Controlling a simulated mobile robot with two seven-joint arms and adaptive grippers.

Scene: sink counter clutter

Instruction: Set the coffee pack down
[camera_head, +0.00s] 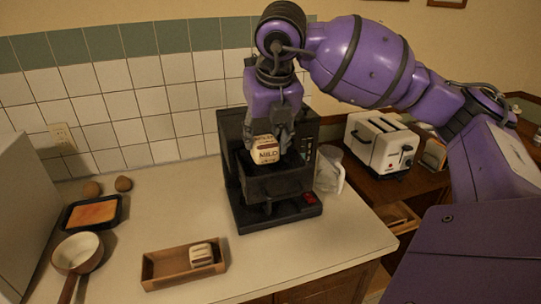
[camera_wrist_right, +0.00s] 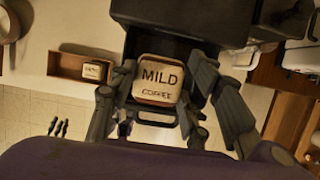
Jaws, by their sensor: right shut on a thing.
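The coffee pack (camera_head: 266,151) is a small cream block with brown edges, marked "MILD COFFEE" in the right wrist view (camera_wrist_right: 159,80). My right gripper (camera_head: 280,135) is shut on it in front of the black coffee machine (camera_head: 276,207). In the right wrist view the fingers (camera_wrist_right: 158,95) stand on both sides of the pack, and the machine is behind it. I cannot tell whether the pack touches the machine. My left gripper is not in view.
A wooden box (camera_head: 160,277) with another small pack (camera_head: 201,254) stands at the front. A saucepan (camera_head: 77,253) and a tray (camera_head: 93,212) lie at left. A glass jug (camera_head: 330,168) and a white toaster (camera_head: 381,142) are at right.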

